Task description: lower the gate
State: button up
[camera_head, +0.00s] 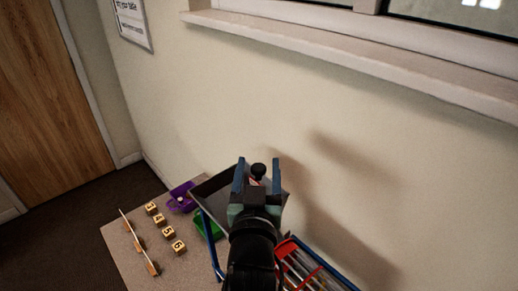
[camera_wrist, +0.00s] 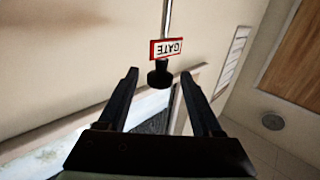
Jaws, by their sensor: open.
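In the wrist view the knob (camera_wrist: 160,76) hangs below a thin metal rod (camera_wrist: 167,20) and a red-bordered label (camera_wrist: 166,49) reading GATE, upside down. My gripper (camera_head: 258,164) is open, one finger on each side of the knob in the picture. In the wrist view my gripper (camera_wrist: 158,75) shows gaps between both fingers and the knob. I cannot tell its exact depth. The gate's lower parts are hidden behind my arm.
Several numbered blocks (camera_head: 168,233) lie on the table (camera_head: 118,235). The wall and window sill (camera_head: 330,52) are behind.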

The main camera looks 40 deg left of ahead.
jog(key=shift+p+x, duration=0.45)
jog(key=shift+x, duration=1.35)
grip_shut()
